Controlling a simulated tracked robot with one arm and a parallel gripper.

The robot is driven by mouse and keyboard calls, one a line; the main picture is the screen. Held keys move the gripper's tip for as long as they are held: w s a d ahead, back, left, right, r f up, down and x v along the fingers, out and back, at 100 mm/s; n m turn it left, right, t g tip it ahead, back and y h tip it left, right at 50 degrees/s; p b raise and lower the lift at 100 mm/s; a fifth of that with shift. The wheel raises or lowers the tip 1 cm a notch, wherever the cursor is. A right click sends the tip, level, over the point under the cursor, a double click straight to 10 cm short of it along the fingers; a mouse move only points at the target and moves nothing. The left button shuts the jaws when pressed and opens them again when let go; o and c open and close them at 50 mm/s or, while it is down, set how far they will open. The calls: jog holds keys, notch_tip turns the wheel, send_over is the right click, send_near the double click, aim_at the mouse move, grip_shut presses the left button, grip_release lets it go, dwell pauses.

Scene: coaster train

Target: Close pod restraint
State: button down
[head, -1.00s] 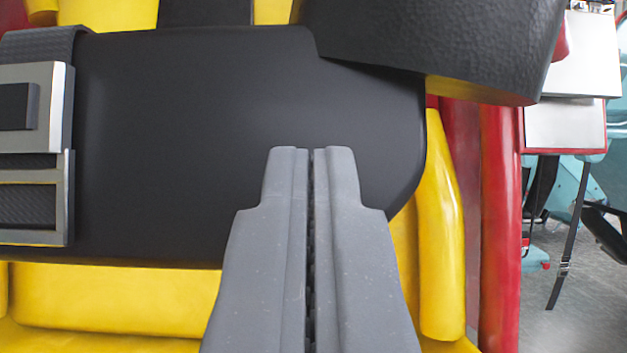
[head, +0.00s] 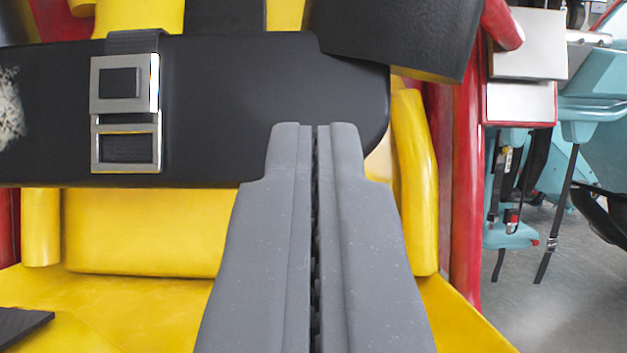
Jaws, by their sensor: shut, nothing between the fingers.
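The pod restraint (head: 230,95) is a wide black padded bar across the yellow seat (head: 145,230). A silver buckle (head: 126,165) on a black strap is fixed on its left part. A black padded piece (head: 400,35) hangs above its right end. My gripper (head: 318,128) is shut and empty, pointing forward. Its tips overlap the right part of the bar in the picture; I cannot tell whether they touch it.
A red frame post (head: 467,180) stands right of the seat, with white boxes (head: 521,104) beside it. A teal seat (head: 595,100) with hanging straps is farther right. Grey floor (head: 545,315) shows clear at the lower right. A dark flat piece (head: 18,325) lies at lower left.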

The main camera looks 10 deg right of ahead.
jog(key=shift+s+a+r, duration=0.1)
jog(key=shift+s+a, duration=0.05)
jog(key=shift+s, duration=0.7)
jog(key=shift+s+a+r, duration=0.1)
jog(key=shift+s, duration=0.7)
jog(key=shift+s+a+r, duration=0.1)
jog(key=shift+s+a, duration=0.05)
jog(key=shift+s, duration=0.7)
jog(key=shift+r, duration=0.1)
jog(key=s+a+r+g+y, duration=0.15)
jog(key=s+a+r, duration=0.3)
jog(key=r, duration=0.65)
jog(key=s+a+r+g, duration=0.2)
jog(key=s+a+r, duration=0.3)
jog(key=r, duration=0.7)
jog(key=s+a+r+g, duration=0.1)
jog(key=s+r, duration=0.2)
jog(key=s, duration=0.5)
jog(key=s+a+r+n+g+y, duration=0.1)
jog(key=s+a+r, duration=0.1)
jog(key=s, duration=0.7)
jog(key=s+a+r+g+y, duration=0.1)
jog(key=s+r, duration=0.3)
jog(key=s, duration=0.4)
jog(key=shift+s+a+r+n+g, duration=0.3)
jog(key=shift+s+a+n+g, duration=0.1)
jog(key=shift+a, duration=0.15)
